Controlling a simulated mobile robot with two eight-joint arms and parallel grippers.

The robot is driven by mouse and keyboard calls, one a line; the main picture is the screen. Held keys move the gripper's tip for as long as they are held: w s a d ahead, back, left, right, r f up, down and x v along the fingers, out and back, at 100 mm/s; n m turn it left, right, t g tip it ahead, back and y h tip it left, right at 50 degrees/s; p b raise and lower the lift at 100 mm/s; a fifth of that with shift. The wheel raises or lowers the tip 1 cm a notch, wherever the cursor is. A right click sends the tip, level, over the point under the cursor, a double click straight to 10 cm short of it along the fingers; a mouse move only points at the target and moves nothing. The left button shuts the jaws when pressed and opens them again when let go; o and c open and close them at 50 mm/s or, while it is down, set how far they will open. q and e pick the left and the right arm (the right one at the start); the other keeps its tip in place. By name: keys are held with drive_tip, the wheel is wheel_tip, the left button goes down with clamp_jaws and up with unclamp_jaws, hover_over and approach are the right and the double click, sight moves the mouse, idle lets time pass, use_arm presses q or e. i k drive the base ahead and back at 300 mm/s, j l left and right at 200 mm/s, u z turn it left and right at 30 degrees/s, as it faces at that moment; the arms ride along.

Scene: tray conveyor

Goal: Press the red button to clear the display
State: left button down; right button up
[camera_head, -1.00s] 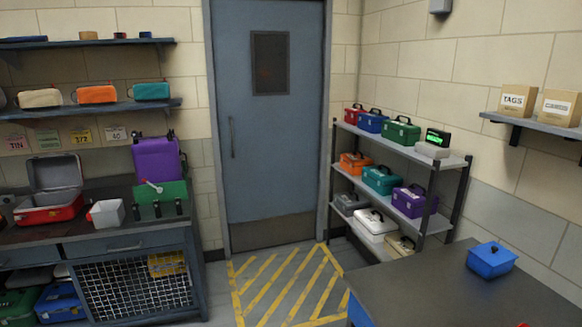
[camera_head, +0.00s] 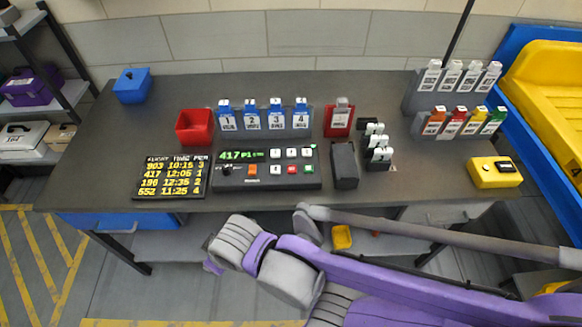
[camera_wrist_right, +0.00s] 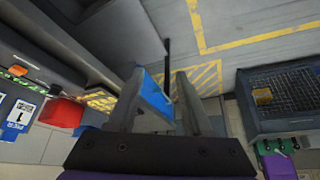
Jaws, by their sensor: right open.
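A dark control console (camera_head: 265,182) sits on the grey table. Its display (camera_head: 240,155) shows green characters beginning with 417. The red button (camera_head: 292,170) is on its lower row, between a white button (camera_head: 275,170) and a green button (camera_head: 308,169). An orange button (camera_head: 252,170) is further left. My right arm crosses in front of the table's near edge, below the console. My right gripper (camera_wrist_right: 158,78) shows in the right wrist view, open with nothing between its fingers, and apart from the buttons. Its fingers cannot be made out in the head view. My left gripper is out of view.
A black timetable board (camera_head: 170,178) lies left of the console. A red bin (camera_head: 195,127) and numbered blue-topped bottles (camera_head: 276,120) stand behind it. A dark block (camera_head: 345,165) stands right of the console. A yellow device (camera_head: 495,172) sits at the table's right.

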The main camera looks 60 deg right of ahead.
sight(291, 169)
drive_tip(key=z, duration=1.95)
